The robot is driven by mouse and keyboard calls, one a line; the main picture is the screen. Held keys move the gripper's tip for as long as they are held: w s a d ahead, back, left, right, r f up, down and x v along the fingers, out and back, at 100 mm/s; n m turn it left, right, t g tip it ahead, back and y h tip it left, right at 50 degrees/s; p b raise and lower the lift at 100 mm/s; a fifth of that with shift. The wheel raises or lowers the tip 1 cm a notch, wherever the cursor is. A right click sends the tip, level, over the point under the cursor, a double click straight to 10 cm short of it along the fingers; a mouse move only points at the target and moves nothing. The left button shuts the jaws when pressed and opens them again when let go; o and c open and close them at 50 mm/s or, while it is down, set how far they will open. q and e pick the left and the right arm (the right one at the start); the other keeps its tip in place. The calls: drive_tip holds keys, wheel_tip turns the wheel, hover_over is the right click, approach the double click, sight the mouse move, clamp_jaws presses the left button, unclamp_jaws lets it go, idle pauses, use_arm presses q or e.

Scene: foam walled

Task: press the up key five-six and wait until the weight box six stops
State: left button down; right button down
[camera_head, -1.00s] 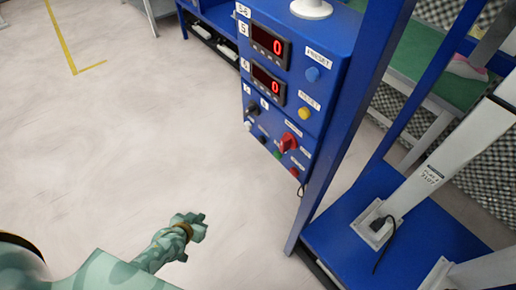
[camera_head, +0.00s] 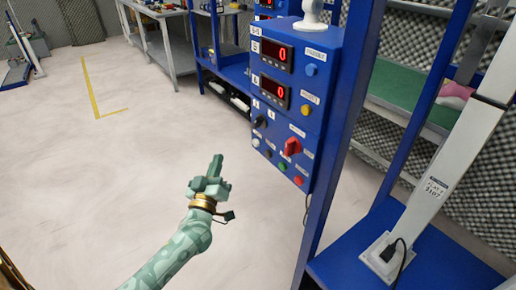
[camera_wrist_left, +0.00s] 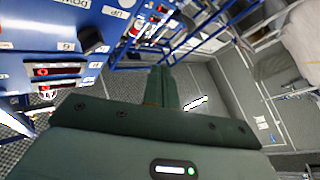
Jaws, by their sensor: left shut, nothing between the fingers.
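The blue control panel (camera_head: 312,120), marked 5-6, stands right of centre in the head view. Small keys sit low on it: a white one (camera_head: 255,142), a green one (camera_head: 283,166) and a red one (camera_head: 299,180). Their labels are too small to read there. In the left wrist view the panel (camera_wrist_left: 60,20) is at upper left, with UP and DOWN labels. Two displays, the upper (camera_head: 271,54) and lower (camera_head: 274,91), read 0. My left gripper (camera_head: 216,166) is shut and empty, left of the panel and apart from it. I cannot identify weight box six.
A red rotary knob (camera_head: 292,147) and a black knob (camera_head: 261,121) stick out near the keys. A blue frame post (camera_head: 345,130) rises right of the panel. A white column (camera_head: 430,185) stands on a blue base. The floor (camera_head: 120,170) to the left is clear.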

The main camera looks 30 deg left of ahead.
sight(256, 143)
use_arm(q)
drive_tip(key=shift+w, duration=0.1)
drive_tip(key=w+d+b, duration=0.2)
drive_tip(key=w+d, duration=0.1)
drive_tip(key=w, duration=0.5)
drive_tip(key=shift+d, duration=0.2)
use_arm(e)
drive_tip(key=shift+d+f, duration=0.55)
drive_tip(key=shift+f, duration=0.05)
drive_tip(key=shift+w+f, duration=0.1)
drive_tip(key=shift+w, duration=0.35)
drive_tip(key=shift+s, duration=0.4)
use_arm(q)
drive_tip(key=shift+w, duration=0.1)
use_arm(e)
drive_tip(key=shift+w, duration=0.2)
idle(0.4)
use_arm(q)
drive_tip(key=shift+w+d, duration=0.15)
drive_tip(key=shift+w, duration=0.1)
use_arm(e)
drive_tip(key=shift+w, duration=0.3)
